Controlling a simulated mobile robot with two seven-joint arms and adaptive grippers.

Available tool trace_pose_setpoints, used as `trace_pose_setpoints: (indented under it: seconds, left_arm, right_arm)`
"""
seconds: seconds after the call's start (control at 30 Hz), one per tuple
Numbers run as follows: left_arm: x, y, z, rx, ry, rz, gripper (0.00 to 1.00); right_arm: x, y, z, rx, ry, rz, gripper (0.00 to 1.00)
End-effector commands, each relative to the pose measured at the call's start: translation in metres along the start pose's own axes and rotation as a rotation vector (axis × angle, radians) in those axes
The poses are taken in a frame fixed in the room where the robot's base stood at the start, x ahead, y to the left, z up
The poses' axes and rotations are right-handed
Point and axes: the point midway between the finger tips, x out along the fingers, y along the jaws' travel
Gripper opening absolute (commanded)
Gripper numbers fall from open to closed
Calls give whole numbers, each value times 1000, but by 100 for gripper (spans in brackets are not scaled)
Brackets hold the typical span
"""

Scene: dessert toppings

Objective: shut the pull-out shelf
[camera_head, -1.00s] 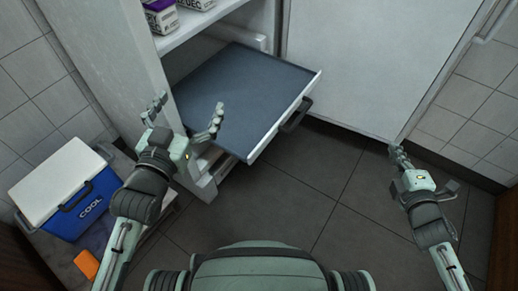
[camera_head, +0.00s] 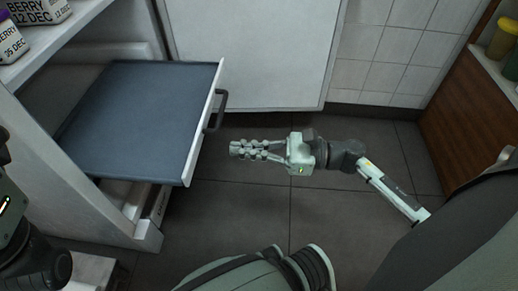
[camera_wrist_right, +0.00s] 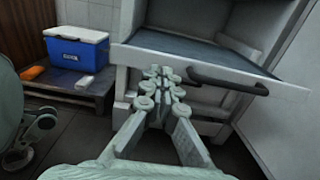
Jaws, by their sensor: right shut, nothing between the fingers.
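The pull-out shelf (camera_head: 140,110) sticks out of the white cabinet. It has a blue-grey top, a white front edge and a dark handle (camera_head: 217,110). It also shows in the right wrist view, with its handle (camera_wrist_right: 212,80) just beyond and right of the fingers. My right gripper (camera_head: 236,149) is shut and empty, pointing left at the shelf front from a short distance, apart from the handle. In the right wrist view its closed fingertips (camera_wrist_right: 158,72) show below the shelf's front edge. Part of my left arm shows at the left edge; its fingers are out of view.
Labelled tubs (camera_head: 38,10) stand on the fixed shelf above. A white door panel (camera_head: 245,55) stands behind the handle. A blue cooler (camera_wrist_right: 77,50) sits on a low platform with an orange item (camera_wrist_right: 34,72). A wooden counter (camera_head: 465,110) is at right. The floor between is clear.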

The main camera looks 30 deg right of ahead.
Motion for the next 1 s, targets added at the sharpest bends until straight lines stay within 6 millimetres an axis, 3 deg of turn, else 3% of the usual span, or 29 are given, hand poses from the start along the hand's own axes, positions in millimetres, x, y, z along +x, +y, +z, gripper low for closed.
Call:
trace_pose_setpoints:
  seconds: [0.2,0.4,1.0]
  left_arm:
    - [0,0,1,1,3,6,100]
    - [0,0,1,2,3,8,100]
    - [0,0,1,2,5,10,100]
  right_arm:
    - [44,0,1,1,-4,0,0]
    - [67,0,1,1,-3,0,0]
    - [78,0,1,2,-2,0,0]
